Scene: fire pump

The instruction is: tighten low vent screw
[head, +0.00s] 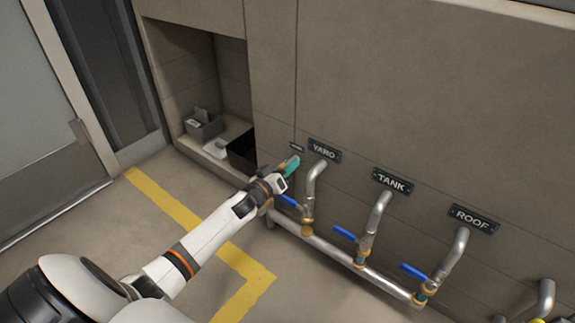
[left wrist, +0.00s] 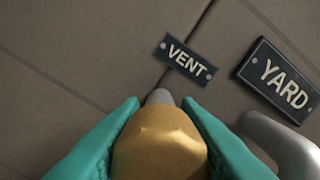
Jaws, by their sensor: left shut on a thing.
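The brass vent screw (left wrist: 158,142) fills the lower middle of the left wrist view, with a grey tip at its far end. It sits below the small VENT plate (left wrist: 187,59), which also shows on the wall in the head view (head: 297,147). The teal fingers of my left gripper (left wrist: 160,106) lie on both sides of the brass piece and are shut on it. In the head view my left gripper (head: 291,166) reaches the wall at the left end of the pipe row and hides the screw. My right gripper is in neither view.
Just right stands the YARD pipe (head: 313,182) under its YARD plate (head: 324,151). The TANK (head: 375,218) and ROOF (head: 452,255) pipes follow, with blue-handled valves along a low horizontal pipe (head: 330,250). A niche at left holds a black bin (head: 241,152). Floor in front is clear.

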